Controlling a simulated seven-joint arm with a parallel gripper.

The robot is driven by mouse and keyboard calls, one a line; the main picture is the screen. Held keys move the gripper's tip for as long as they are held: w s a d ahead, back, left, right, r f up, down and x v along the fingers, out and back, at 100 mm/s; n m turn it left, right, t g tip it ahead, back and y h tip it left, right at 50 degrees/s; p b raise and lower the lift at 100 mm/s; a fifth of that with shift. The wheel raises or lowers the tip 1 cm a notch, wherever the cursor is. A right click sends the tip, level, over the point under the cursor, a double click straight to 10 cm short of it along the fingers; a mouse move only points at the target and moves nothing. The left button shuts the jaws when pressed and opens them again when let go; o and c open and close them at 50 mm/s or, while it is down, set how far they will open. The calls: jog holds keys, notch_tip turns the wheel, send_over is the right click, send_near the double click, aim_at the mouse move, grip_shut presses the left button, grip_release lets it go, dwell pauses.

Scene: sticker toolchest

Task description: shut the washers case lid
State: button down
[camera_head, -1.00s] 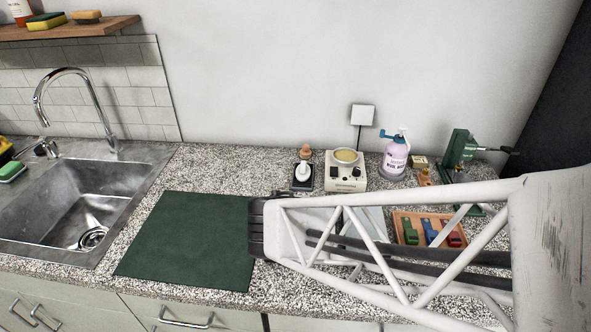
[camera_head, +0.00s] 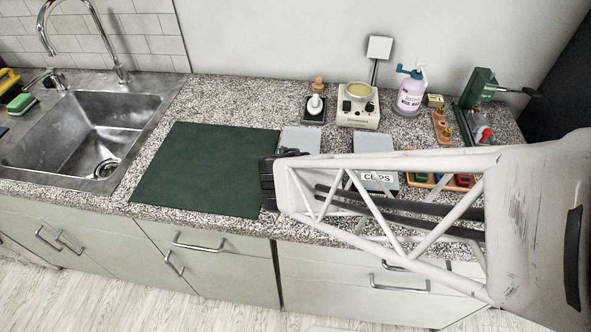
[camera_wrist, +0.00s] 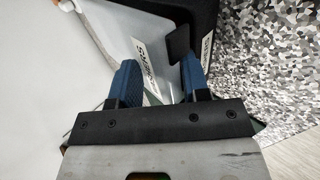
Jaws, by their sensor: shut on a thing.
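The washers case shows in the wrist view as a pale grey panel (camera_wrist: 112,28) with a partly readable white label ending in "HERS". A dark tab (camera_wrist: 180,45) stands by the right finger. My gripper (camera_wrist: 158,76) has two blue fingers, shut on the case's lid part with the panel and label between them; the exact contact is hard to see. In the head view a grey panel (camera_head: 300,138), likely this case's lid, shows behind my arm, right of the green mat. The rest of the case and the fingertips are hidden there.
A second grey case labelled "CLIPS" (camera_head: 388,178) stands to the right, partly behind my arm. The green mat (camera_head: 205,168) is clear. The sink (camera_head: 100,125) is left.

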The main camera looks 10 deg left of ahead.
jog(key=c, duration=1.1)
grip_release()
jog(key=shift+s+f, duration=0.1)
jog(key=shift+f, duration=0.1)
jog(key=shift+r, duration=0.1)
jog(key=shift+w+r, duration=0.25)
jog(key=shift+r, duration=0.55)
jog(key=w+r+g, duration=0.6)
jog(key=w+r, duration=0.2)
jog(key=w, duration=0.4)
jog(key=w+r+g, duration=0.6)
jog(key=w+r, duration=0.3)
jog(key=w, duration=0.3)
jog(key=shift+a+r, duration=0.2)
jog(key=shift+a, duration=0.1)
dwell(0.5)
